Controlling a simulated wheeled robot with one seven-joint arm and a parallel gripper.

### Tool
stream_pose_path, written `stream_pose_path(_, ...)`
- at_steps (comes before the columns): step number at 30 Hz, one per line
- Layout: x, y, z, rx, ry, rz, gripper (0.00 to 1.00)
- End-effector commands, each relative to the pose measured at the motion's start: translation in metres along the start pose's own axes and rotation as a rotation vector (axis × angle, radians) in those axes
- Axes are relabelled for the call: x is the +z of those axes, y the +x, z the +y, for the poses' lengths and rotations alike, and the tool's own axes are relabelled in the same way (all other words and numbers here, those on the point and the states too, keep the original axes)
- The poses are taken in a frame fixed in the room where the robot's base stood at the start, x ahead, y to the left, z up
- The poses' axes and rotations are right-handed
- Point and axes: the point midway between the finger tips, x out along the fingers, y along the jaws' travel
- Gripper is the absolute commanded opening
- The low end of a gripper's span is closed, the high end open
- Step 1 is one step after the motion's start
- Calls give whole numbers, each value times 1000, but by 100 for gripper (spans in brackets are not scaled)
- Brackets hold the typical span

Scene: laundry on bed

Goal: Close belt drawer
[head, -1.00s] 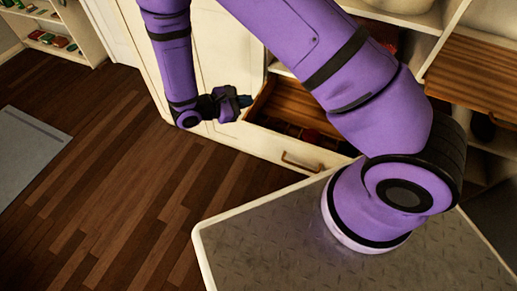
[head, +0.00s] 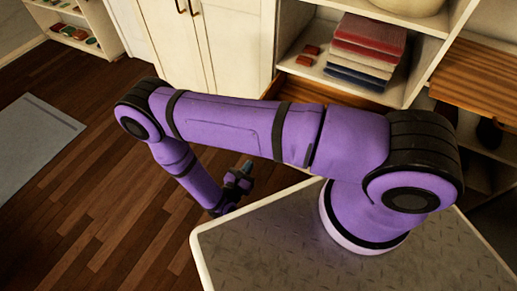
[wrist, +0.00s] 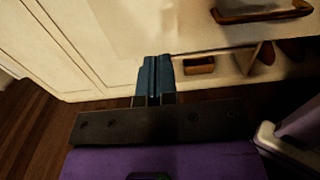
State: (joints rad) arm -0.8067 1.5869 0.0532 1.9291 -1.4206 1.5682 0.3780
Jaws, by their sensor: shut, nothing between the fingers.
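The belt drawer is largely hidden behind my arm in the head view. A strip of its brown wooden inside (head: 338,94) shows above the arm, below the shelf. In the wrist view a brown handle (wrist: 262,11) sits on a pale front at the upper right, and a dark gap with brown and reddish things lies below it. I cannot tell how far the drawer stands out. My gripper (head: 244,168) hangs by the near tray's upper left edge, in front of the cabinet. In the wrist view its blue fingers (wrist: 154,80) are together and empty, apart from the handle.
White cabinet doors (head: 215,40) stand behind the arm. Folded cloths (head: 365,50) and two small red boxes lie on the open shelf. My grey tray top (head: 300,245) is close to the gripper. Wooden floor (head: 110,170) is free at the left.

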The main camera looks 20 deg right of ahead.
Motion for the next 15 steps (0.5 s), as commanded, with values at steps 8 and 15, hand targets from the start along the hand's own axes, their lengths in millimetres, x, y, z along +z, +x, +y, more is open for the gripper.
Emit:
stream_pose_path(8,1,41,-1,-6,0,-1,0)
stream_pose_path(15,1,86,-1,-6,0,-2,0)
